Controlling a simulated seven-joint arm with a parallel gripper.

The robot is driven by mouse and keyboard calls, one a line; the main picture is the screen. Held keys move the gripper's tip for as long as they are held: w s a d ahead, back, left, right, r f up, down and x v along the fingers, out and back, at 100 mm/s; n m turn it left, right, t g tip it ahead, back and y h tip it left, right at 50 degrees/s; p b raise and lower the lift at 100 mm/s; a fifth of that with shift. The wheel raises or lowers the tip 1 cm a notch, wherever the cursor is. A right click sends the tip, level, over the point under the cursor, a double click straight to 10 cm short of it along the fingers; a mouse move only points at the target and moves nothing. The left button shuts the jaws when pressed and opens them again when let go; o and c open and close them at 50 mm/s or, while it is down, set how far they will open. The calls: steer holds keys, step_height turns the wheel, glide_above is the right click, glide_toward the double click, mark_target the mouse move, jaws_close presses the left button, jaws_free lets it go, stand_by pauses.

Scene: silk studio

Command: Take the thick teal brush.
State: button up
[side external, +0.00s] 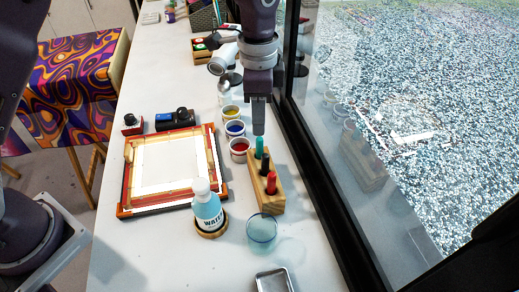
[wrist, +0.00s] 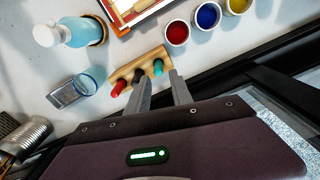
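The teal brush (side external: 260,147) stands upright in a wooden block holder (side external: 263,188), at its far end, beside a black brush (side external: 265,164) and a red brush (side external: 271,182). My gripper (side external: 259,130) points down just above the teal brush in the side view. In the wrist view, the teal brush (wrist: 158,67) shows just beyond the gap between my fingers (wrist: 161,80). The fingers are apart with nothing between them. Only the brushes' upper parts show above the block.
Red, blue and yellow paint cups (side external: 239,149) stand just left of my gripper. A framed screen (side external: 172,170), a water bottle (side external: 207,207), a glass (side external: 262,232) and a metal tin (side external: 273,281) are nearby. The dark window frame (side external: 310,190) runs close on the right.

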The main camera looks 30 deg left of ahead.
mark_target(259, 138)
step_height(259, 138, down, 7)
steer(key=shift+s+d+f, duration=0.1)
steer(key=shift+d+f, duration=0.05)
steer(key=shift+f, duration=0.05)
jaws_close()
steer(key=shift+r, duration=0.1)
step_height(259, 138, up, 10)
stand_by(0.4)
